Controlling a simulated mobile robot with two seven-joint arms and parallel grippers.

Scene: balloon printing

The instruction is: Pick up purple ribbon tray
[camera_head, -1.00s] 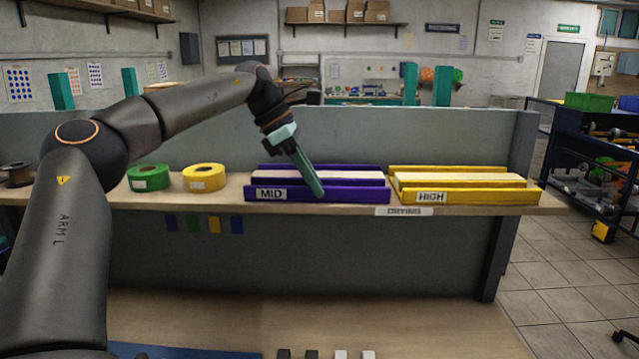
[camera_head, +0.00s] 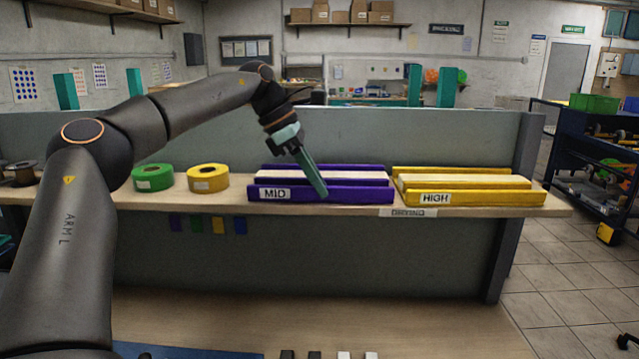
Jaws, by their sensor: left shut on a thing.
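The purple tray (camera_head: 356,194) labelled MID sits on the wooden shelf, with a pale wooden strip between its two purple rails. My left gripper (camera_head: 319,188) reaches down from the left and is shut on the tray's front rail, right of the MID label. The tray still looks level with the shelf; I cannot tell whether it is lifted. The gripper's fingers hide a small part of the front rail. My right gripper is not in view.
A yellow tray (camera_head: 470,198) labelled HIGH sits just right of the purple one. A green roll (camera_head: 153,177) and a yellow roll (camera_head: 208,178) stand to the left on the wooden shelf (camera_head: 222,203). A grey panel (camera_head: 420,135) rises behind.

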